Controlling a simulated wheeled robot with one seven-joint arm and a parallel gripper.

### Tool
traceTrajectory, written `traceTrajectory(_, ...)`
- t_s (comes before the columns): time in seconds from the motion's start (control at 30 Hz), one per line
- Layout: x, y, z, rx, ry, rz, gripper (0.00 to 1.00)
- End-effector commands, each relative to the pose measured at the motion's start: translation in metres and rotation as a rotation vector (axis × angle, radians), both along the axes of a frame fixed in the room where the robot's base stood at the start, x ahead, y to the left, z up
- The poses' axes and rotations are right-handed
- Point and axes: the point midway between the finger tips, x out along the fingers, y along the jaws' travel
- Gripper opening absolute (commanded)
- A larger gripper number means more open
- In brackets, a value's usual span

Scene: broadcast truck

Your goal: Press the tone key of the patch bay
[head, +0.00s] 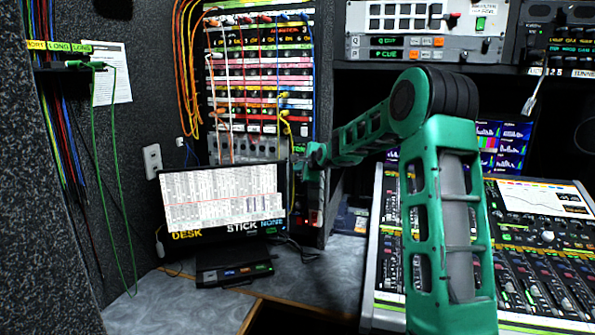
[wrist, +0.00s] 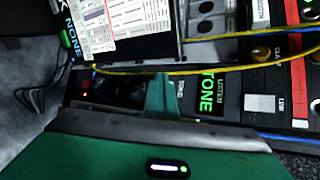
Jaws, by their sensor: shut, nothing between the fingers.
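The patch bay (head: 262,85) is the tall rack of coloured jack rows at the back, left of my arm. In the wrist view, turned sideways, its lower panel carries a lit green TONE label (wrist: 207,93) and a smaller printed label beside my finger. My gripper (wrist: 160,85) is shut and empty, its green fingers in front of the dark panel just left of the TONE label. The key itself is not clearly visible; the fingers cover part of that panel. I cannot tell whether the fingertips touch it. In the head view my gripper (head: 308,160) is small at the rack's lower right.
A monitor (head: 222,200) stands on the grey desk (head: 185,300) before the rack. Yellow cables (wrist: 230,65) cross close to my fingers. A white key (wrist: 260,103) lies right of the TONE label. A mixing console (head: 530,250) fills the right. Green cables hang at left.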

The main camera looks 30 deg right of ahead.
Motion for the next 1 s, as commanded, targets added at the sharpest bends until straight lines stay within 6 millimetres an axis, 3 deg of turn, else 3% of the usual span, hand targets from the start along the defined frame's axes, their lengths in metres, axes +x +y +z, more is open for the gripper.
traceTrajectory(0.03, 0.0, -0.007, 0.0, -0.004, -0.001, -0.011, 0.0)
traceTrajectory(1.0, 0.006, -0.022, 0.002, -0.009, -0.005, -0.023, 0.0)
